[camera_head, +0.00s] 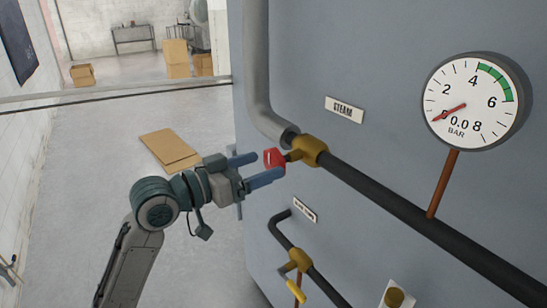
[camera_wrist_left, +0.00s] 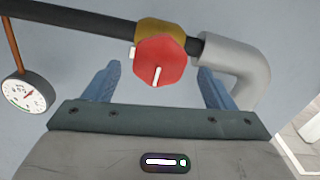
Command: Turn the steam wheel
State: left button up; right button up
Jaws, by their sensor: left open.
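The red steam wheel (camera_head: 273,158) sits on a brass valve (camera_head: 310,151) on the dark pipe, below the STEAM label (camera_head: 345,110). In the left wrist view the wheel (camera_wrist_left: 159,62) is a red faceted knob with a white mark on its face. My left gripper (camera_head: 262,168) is open, with its two blue fingers on either side of the wheel. In the left wrist view my left gripper (camera_wrist_left: 155,82) shows a gap between each finger and the wheel. My right gripper is in neither view.
A pressure gauge (camera_head: 471,102) reads near 0 bar at the right. A lower pipe has a brass valve with a yellow handle (camera_head: 296,291). Flat cardboard (camera_head: 170,150) lies on the floor behind my arm, and boxes (camera_head: 177,58) stand farther back.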

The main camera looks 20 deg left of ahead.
aim_at(269, 163)
pick_arm(q)
jog(key=shift+p+x, duration=0.5)
jog(key=shift+x, duration=1.45)
jog(key=c, duration=1)
